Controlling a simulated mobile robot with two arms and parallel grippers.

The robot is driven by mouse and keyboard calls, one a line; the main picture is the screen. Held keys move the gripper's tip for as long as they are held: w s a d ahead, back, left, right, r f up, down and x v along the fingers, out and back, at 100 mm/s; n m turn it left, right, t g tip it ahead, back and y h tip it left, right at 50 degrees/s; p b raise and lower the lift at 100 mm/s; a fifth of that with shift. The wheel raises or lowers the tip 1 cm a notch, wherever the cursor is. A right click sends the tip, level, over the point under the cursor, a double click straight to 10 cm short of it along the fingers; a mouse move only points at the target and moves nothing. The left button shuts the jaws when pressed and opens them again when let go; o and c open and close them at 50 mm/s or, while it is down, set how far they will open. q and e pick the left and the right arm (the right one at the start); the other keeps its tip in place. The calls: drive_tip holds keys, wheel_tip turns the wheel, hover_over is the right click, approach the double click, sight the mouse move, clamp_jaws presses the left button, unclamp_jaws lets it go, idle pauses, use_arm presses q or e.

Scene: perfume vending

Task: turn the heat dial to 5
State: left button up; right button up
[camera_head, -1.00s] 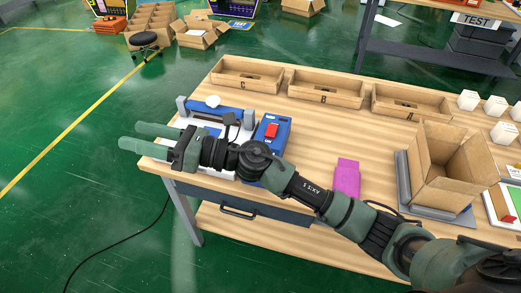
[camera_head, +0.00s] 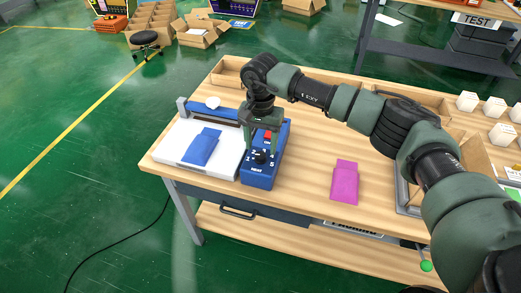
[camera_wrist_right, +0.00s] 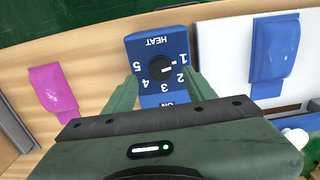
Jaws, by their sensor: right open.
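The heat dial (camera_head: 261,157) is a black knob on the front of a blue control box (camera_head: 258,176) on the wooden table. In the right wrist view the dial (camera_wrist_right: 160,69) sits among the numbers 1 to 5, with the box (camera_wrist_right: 159,45) upside down. Its white mark lies on the side of the 1; the exact setting is hard to read. My right gripper (camera_head: 262,148) points down over the box, its open fingers either side of the dial. In the right wrist view the gripper (camera_wrist_right: 158,92) shows clear space between fingers and knob. My left gripper is out of view.
A red switch (camera_head: 268,136) is on the box behind the dial. A white sealing plate (camera_head: 172,148) with a blue pouch (camera_head: 202,147) stands directly left. A pink pouch (camera_head: 345,182) lies to the right, with bare table between. Cardboard trays line the back.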

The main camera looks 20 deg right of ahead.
sight(261, 155)
drive_tip(key=shift+f+p, duration=0.35)
drive_tip(key=shift+f, duration=1.6)
clamp_jaws()
